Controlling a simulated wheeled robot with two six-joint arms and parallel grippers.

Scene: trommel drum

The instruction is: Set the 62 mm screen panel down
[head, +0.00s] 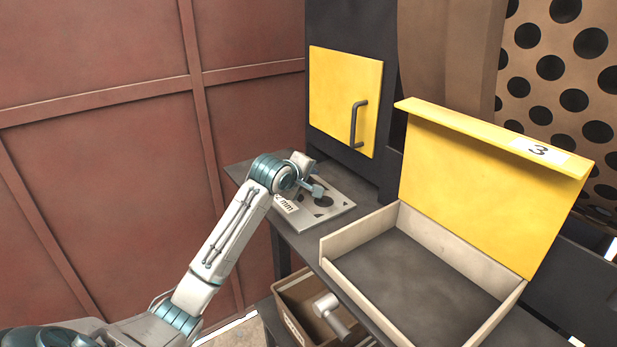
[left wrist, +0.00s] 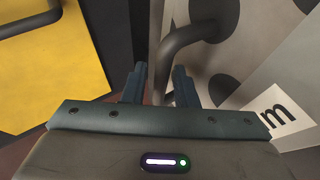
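The 62 mm screen panel (head: 338,211) is a grey plate with dark round holes and a white label, of which "2 mm" can be read. It looks to lie flat on the dark bench, beside the tray. My right gripper is not in view.
An empty tray (head: 345,252) with a dark floor stands right of the panel, before a raised yellow lid (head: 470,185) marked 3. A yellow door (head: 335,95) with a handle is behind. A box (head: 290,300) with a pale cylindrical thing (head: 330,312) sits below. A perforated drum (head: 560,70) is back right.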

